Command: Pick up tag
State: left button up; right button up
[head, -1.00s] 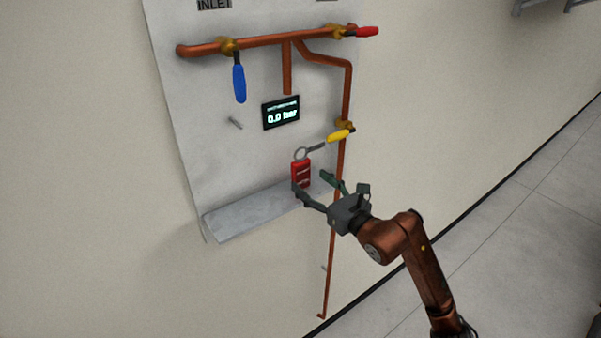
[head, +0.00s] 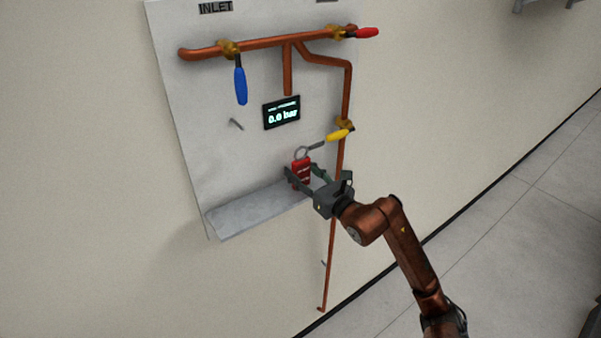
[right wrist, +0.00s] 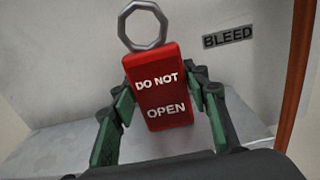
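The red tag (head: 301,171) has a grey ring (head: 301,153) at its top. It stands upright at the shelf's right end, below the yellow valve handle (head: 338,135). In the right wrist view the tag (right wrist: 161,98) reads "DO NOT OPEN" and leans slightly, with its ring (right wrist: 143,25) above it. My right gripper (head: 304,175) is open, with one finger on each side of the tag. In the right wrist view the green finger pads (right wrist: 162,128) flank the tag with small gaps showing lower down. My left gripper is not in view.
The grey shelf (head: 255,210) juts from the white panel (head: 215,130). Copper pipes (head: 347,85) carry blue (head: 239,85) and red (head: 367,33) valve handles. A display (head: 281,112) reads 0.0 bar, and a peg (head: 236,124) sticks out left of it. The shelf's left part is clear.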

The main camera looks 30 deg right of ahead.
aim_at(303, 164)
jog(key=c, duration=0.7)
jog(key=shift+o, duration=0.2)
jog(key=shift+r, duration=0.15)
jog(key=shift+r, duration=0.25)
notch_tip(303, 164, up, 2)
jog(key=shift+r+b, duration=0.15)
jog(key=shift+b, duration=0.55)
jog(key=s+d+r+b, duration=0.3)
jog(key=s+d+r, duration=0.1)
jog(key=s+r, duration=0.6)
jog(key=s, duration=0.3)
jog(key=shift+s+d, duration=0.2)
